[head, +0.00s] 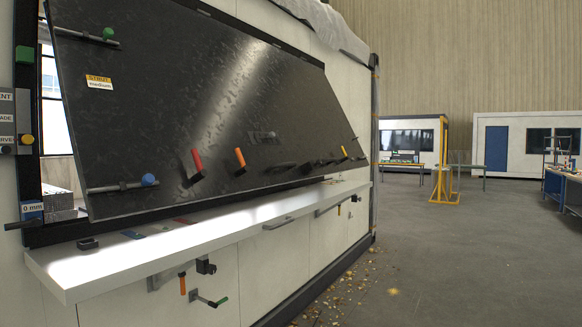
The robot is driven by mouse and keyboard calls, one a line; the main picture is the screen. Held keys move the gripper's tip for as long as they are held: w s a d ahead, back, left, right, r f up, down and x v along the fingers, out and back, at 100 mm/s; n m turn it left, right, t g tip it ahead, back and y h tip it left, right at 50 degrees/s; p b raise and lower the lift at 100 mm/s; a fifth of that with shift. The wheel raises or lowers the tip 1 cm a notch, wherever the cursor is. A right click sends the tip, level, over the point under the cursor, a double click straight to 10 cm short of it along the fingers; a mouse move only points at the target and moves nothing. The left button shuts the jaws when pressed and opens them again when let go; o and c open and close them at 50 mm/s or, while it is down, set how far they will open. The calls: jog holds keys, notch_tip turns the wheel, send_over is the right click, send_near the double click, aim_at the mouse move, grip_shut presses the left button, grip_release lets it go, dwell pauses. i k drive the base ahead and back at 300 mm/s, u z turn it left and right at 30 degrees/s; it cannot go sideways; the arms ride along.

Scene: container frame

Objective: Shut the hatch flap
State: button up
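The hatch flap (200,110) is a large dark, glossy panel in the white container wall. It hangs tilted, with its lower edge standing out from the frame above the white shelf, so it is partly open. A gap shows at its left side. A red handle (197,163), an orange handle (239,158) and a yellow handle (344,152) are on its lower part. Grey rods with a green knob (108,33) and a blue knob (149,180) lie near its left edge. A yellow-and-white strut label (99,82) is at its upper left. My gripper is not in view.
A white shelf (215,231) juts out below the flap, with a small dark block (88,244) on it. Brackets with orange and green grips hang beneath. Debris (355,275) lies on the floor beside the container. Open grey floor (450,260) extends to the right.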

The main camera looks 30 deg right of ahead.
aim_at(179, 79)
jog(key=k, duration=1.05)
jog(key=z, duration=0.5)
jog(key=i, duration=1.55)
jog(key=u, duration=0.25)
jog(key=i, duration=1.05)
jog(key=u, duration=0.6)
